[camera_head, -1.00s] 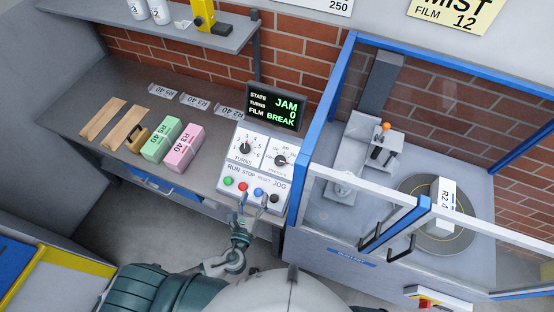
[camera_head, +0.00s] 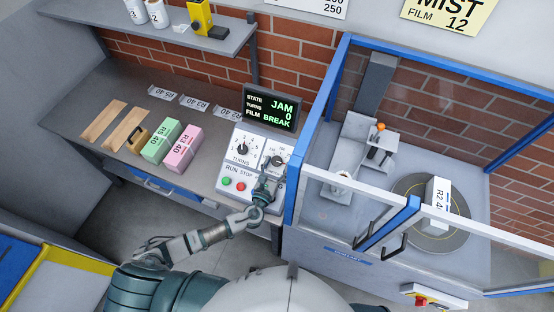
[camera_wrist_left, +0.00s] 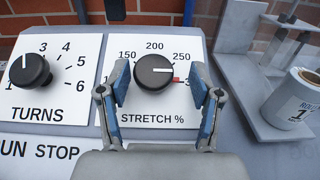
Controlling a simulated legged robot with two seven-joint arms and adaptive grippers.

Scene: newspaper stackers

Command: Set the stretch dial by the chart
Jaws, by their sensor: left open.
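The black stretch dial (camera_wrist_left: 153,72) sits on a white panel marked 150, 200, 250 and a partly hidden 3-something. Its white pointer line points right, below the 250 mark, near a red mark. The dial also shows in the head view (camera_head: 277,160). My left gripper (camera_wrist_left: 158,92) is open, with one finger on each side of the dial; I cannot tell whether they touch it. In the head view my left gripper (camera_head: 268,180) covers part of the panel. A white sheet (camera_head: 318,4) at the top edge shows 250; the rest is cut off. My right gripper is out of view.
The turns dial (camera_wrist_left: 30,70) stands left of the stretch dial. A screen (camera_head: 271,108) reads JAM, 0 and BREAK. A blue-framed glass enclosure (camera_head: 311,130) stands close right of the panel. Green (camera_head: 161,142) and pink (camera_head: 183,150) packs lie left on the counter.

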